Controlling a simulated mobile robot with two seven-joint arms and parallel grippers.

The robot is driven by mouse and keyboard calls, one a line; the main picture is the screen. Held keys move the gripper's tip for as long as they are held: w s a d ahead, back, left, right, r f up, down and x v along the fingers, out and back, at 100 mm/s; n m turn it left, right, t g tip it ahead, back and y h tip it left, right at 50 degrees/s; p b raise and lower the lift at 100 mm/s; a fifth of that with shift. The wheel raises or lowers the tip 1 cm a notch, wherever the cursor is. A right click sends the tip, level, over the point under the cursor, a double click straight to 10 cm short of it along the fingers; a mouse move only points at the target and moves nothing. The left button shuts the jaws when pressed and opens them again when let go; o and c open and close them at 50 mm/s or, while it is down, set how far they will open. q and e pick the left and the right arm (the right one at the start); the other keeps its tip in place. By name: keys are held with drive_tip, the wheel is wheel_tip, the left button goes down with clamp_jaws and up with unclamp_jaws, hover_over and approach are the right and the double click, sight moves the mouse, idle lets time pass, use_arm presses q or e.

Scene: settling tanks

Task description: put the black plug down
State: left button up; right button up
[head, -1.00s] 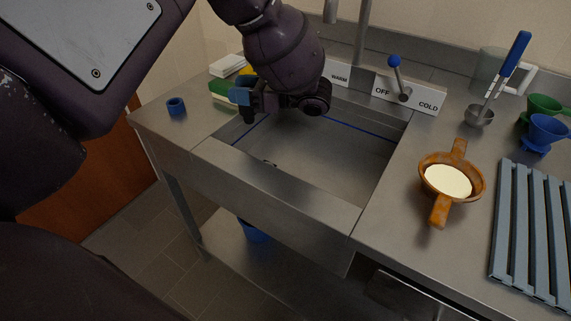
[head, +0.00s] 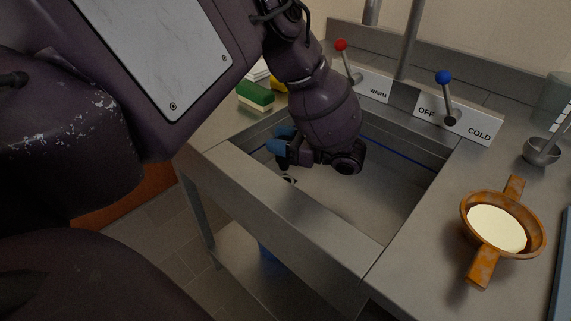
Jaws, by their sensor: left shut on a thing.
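My left gripper (head: 281,148), with blue fingers, is inside the sink basin (head: 374,205), toward its left end and above the floor. It is shut on a small dark thing, which I take to be the black plug; it is mostly hidden by the fingers and the wrist, so its outline is not clear. The drain hole (head: 289,180) shows as a small dark ring on the basin floor, just below the gripper in the picture. I cannot tell the gap between them. My right gripper is not in view.
A green-and-cream sponge (head: 255,96) lies on the counter behind left. The red-knobbed warm lever (head: 341,46) and blue-knobbed cold lever (head: 444,78) stand at the back. The basin's right part is clear.

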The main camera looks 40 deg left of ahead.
sight(280, 162)
use_arm(q)
drive_tip(key=shift+f, duration=0.7)
drive_tip(key=shift+f+b, duration=0.35)
drive_tip(key=shift+f, duration=0.2)
wheel_tip(280, 162, down, 4)
drive_tip(key=shift+f+b, duration=0.2)
drive_tip(key=shift+b, duration=0.65)
drive_tip(key=shift+c, duration=0.3)
drive_tip(key=shift+f, duration=0.25)
drive_tip(key=shift+r, duration=0.25)
drive_tip(key=o, duration=1)
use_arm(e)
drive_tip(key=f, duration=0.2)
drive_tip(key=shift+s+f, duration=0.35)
